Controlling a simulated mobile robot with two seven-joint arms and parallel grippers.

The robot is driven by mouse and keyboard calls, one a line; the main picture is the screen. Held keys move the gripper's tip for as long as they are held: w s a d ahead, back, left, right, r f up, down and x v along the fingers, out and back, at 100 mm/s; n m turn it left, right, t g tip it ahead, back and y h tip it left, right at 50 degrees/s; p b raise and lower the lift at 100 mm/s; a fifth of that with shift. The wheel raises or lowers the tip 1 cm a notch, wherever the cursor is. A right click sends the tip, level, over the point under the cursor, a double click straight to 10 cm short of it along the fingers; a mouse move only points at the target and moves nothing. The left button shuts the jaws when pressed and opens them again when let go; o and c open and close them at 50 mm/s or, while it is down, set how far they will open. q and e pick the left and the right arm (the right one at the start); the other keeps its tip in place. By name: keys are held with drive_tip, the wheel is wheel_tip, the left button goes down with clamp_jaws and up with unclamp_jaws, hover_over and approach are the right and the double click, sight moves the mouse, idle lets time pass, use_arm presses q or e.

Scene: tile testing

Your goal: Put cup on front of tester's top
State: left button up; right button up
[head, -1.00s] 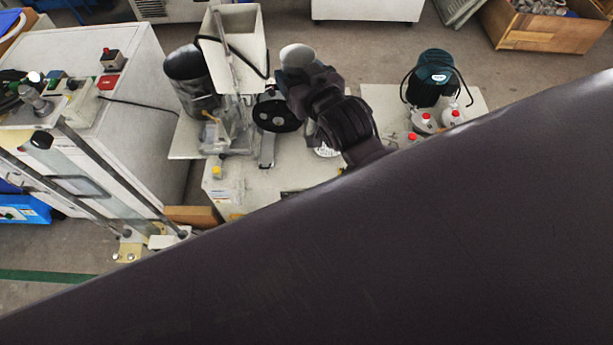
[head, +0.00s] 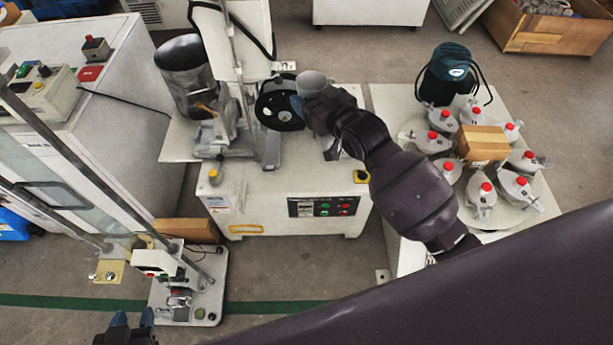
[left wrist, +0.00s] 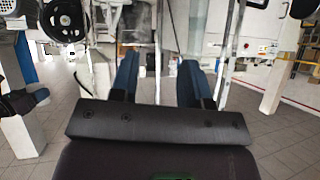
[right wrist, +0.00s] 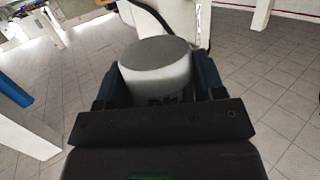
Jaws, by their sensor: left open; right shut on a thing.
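The grey cup (head: 313,80) is held by my right gripper (head: 312,100), beside the black wheel on the white tester (head: 270,190). It also fills the middle of the right wrist view (right wrist: 158,68), between the two fingers. The head view does not show clearly whether the cup touches the tester. The tester's front carries a dark panel with coloured buttons. My left gripper (head: 127,322) is at the lower left edge of the head view, with its blue fingertips apart. In the left wrist view its jaws (left wrist: 158,80) are open and empty.
A column stand (head: 188,308) is at lower left.

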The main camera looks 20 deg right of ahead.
drive_tip(key=w+f+y+b, duration=0.1)
drive_tip(key=w+f+b, duration=0.2)
drive_tip(key=f, duration=0.5)
drive_tip(key=w+f+b, duration=0.2)
drive_tip(key=f+b, duration=0.1)
drive_tip(key=f, duration=0.5)
drive_tip(key=b, duration=0.7)
hover_over(308, 176)
drive_tip(key=shift+n, duration=0.3)
wheel_tip(308, 176, down, 16)
drive_tip(key=shift+s+r, duration=0.1)
drive_tip(key=shift+r, duration=0.05)
drive_tip(key=shift+f, duration=0.65)
wheel_tip(308, 176, down, 4)
drive_tip(key=shift+a+r+b, duration=0.1)
drive_tip(key=shift+r+b, duration=0.1)
drive_tip(key=shift+b, duration=0.65)
drive_tip(key=shift+f, duration=0.1)
use_arm(q)
wheel_tip(308, 176, down, 10)
drive_tip(key=d+m, duration=0.1)
drive_tip(key=shift+s+h, duration=0.4)
drive_tip(key=shift+s, duration=0.05)
use_arm(e)
drive_tip(key=shift+r, duration=0.2)
